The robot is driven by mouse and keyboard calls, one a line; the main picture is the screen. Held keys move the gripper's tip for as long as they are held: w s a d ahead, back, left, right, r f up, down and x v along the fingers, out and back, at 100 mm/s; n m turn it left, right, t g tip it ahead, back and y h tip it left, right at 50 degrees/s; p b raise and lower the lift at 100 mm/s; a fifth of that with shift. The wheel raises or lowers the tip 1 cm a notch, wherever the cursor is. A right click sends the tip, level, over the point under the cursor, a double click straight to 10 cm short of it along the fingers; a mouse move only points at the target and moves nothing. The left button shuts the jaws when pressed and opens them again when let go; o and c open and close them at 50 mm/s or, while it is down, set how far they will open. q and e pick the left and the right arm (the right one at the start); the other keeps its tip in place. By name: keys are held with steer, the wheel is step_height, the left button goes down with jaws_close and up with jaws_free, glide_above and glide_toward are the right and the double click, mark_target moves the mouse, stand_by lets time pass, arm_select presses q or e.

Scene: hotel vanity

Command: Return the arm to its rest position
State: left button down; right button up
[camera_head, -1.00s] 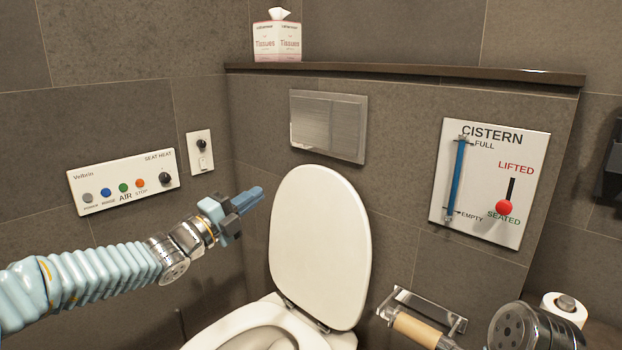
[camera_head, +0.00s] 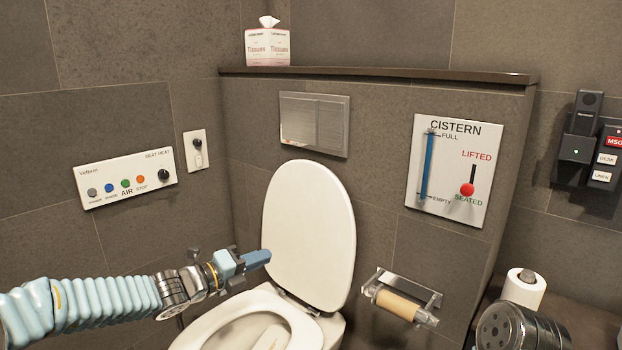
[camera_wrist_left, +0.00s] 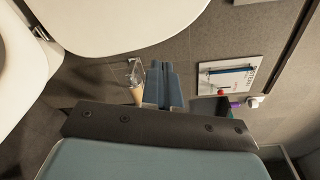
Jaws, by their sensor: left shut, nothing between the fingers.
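My left arm comes in from the left in the head view. Its blue left gripper (camera_head: 257,259) is shut and empty, in front of the raised toilet lid (camera_head: 309,235) and above the seat's back edge as seen from the head. In the left wrist view the shut fingers (camera_wrist_left: 163,86) point toward the wall, with the lid at the upper left. A metal part of my right arm shows at the lower right of the head view; the right gripper is out of frame.
The toilet seat (camera_head: 200,335) is below the left gripper. A paper holder (camera_head: 401,297) is on the wall, and a spare roll (camera_head: 524,289) stands at the right. A button panel (camera_head: 126,178), flush plate (camera_head: 314,124), cistern panel (camera_head: 447,170) and tissue box (camera_head: 267,47) are farther back.

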arm_select(q)
steer(key=s+d+f+m+g+y, duration=0.1)
steer(key=s+f+m+g, duration=0.3)
steer(key=f, duration=0.5)
steer(key=s+d+f+m+g+y, duration=0.15)
steer(key=s+f+m, duration=0.3)
steer(key=f, duration=0.45)
steer(key=s+f+m+g+y, duration=0.25)
steer(key=f+m, duration=0.25)
steer(key=f, duration=0.3)
steer(key=s+f+m+g+y, duration=0.1)
steer(key=s+f+m, duration=0.8)
steer(key=m, duration=0.3)
steer(key=s+a+f+m+g+y, duration=0.1)
steer(key=s+f+m+g+y, duration=0.1)
steer(key=s+f+m, duration=0.6)
steer(key=s+m, duration=0.4)
steer(key=m, duration=0.1)
steer(key=shift+a+f, duration=0.3)
steer(key=shift+f, duration=0.1)
